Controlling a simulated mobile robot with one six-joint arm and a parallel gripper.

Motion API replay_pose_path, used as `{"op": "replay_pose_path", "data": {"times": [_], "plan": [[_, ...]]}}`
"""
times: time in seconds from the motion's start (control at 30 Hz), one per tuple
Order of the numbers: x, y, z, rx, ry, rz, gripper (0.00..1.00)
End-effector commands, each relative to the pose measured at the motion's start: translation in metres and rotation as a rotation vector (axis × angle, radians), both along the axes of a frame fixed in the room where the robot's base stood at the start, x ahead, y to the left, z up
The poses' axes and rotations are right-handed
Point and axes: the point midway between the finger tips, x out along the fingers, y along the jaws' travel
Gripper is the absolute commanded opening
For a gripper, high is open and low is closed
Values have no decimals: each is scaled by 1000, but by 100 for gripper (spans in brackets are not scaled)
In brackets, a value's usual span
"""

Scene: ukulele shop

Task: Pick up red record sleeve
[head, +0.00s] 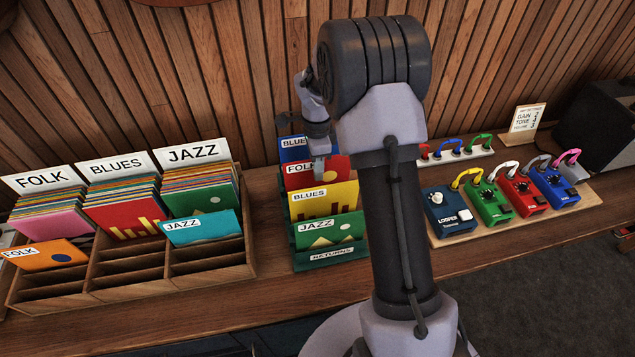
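A red record sleeve (333,171) with a FOLK label stands in the returns rack (331,256). It is between a blue sleeve (292,152) behind it and a yellow BLUES sleeve (325,203) in front. A green JAZZ sleeve (327,231) is foremost. My gripper (319,160) points down at the red sleeve's upper part and hides some of it and its label. Its fingertips are small and overlap the sleeve, so I cannot tell whether they touch it or are open or shut.
At left a wooden crate (250,268) holds FOLK, BLUES and JAZZ sleeves, including another red sleeve (118,222) under BLUES. At right, several effect pedals (519,197) sit on a board, with a small sign (526,118) and a dark amplifier (600,120) behind. A slatted wall backs the counter.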

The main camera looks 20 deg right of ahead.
Motion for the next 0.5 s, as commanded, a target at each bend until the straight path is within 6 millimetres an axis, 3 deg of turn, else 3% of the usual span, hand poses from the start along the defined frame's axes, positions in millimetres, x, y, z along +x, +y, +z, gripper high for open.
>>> {"op": "replay_pose_path", "data": {"times": [0.17,0.37,0.5], "plan": [[-1,-2,-38,1,2,-1,30],[-1,-2,-39,0,0,0,30],[-1,-2,-38,0,0,0,4]]}}
